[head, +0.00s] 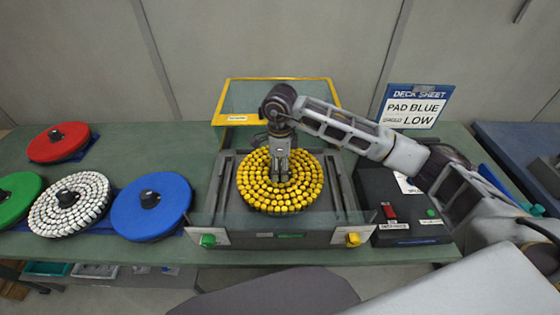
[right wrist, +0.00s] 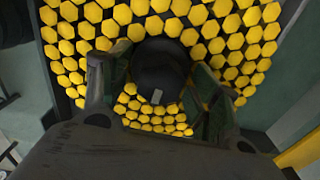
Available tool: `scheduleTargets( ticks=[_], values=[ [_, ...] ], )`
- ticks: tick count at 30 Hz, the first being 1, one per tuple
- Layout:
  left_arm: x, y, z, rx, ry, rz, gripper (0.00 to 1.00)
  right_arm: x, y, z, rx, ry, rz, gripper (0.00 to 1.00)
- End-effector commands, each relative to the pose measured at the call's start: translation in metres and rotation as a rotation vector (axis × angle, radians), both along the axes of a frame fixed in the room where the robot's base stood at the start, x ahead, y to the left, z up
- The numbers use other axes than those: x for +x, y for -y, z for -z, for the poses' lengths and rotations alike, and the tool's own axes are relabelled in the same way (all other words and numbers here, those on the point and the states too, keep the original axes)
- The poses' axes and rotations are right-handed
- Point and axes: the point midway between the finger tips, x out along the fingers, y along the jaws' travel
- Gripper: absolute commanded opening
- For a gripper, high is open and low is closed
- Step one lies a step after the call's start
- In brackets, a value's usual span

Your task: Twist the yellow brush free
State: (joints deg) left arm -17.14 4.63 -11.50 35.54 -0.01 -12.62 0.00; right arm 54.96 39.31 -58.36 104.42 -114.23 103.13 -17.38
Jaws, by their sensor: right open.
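The yellow brush (head: 255,193) is a round disc of yellow tufts on the grey deck machine (head: 217,190) in the middle of the bench. My right gripper (head: 280,178) points straight down over its centre. In the right wrist view the right gripper (right wrist: 158,100) is open, with one finger on each side of the dark hub (right wrist: 160,66). Whether the fingers touch the hub cannot be told. The yellow tufts (right wrist: 245,48) fill much of that view. My left gripper does not show.
Left on the bench lie a red disc (head: 45,148), a green disc (head: 14,205), a white brush (head: 92,190) and a blue disc (head: 168,215). A yellow-framed clear panel (head: 235,100) stands behind. A black switch box (head: 400,228) and a deck sheet sign (head: 415,105) are at right.

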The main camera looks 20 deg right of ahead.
Motion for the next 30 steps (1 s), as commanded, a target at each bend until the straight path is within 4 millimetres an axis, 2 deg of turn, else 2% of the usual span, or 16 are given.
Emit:
scheduleTargets(
  ticks=[8,23,29,30],
  values=[
    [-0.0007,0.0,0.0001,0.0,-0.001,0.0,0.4,0.0002,-0.0002,0.0007,0.0,0.001,0.0,0.62],
    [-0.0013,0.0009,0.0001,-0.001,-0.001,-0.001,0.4,0.0003,-0.0001,0.0004,0.001,0.001,0.0,0.0],
    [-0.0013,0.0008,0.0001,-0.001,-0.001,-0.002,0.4,0.0003,-0.0001,0.0003,0.001,0.001,0.0,0.0],
    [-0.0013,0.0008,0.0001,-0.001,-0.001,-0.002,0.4,0.0003,-0.0001,0.0003,0.001,0.001,0.0,0.34]
  ],
)
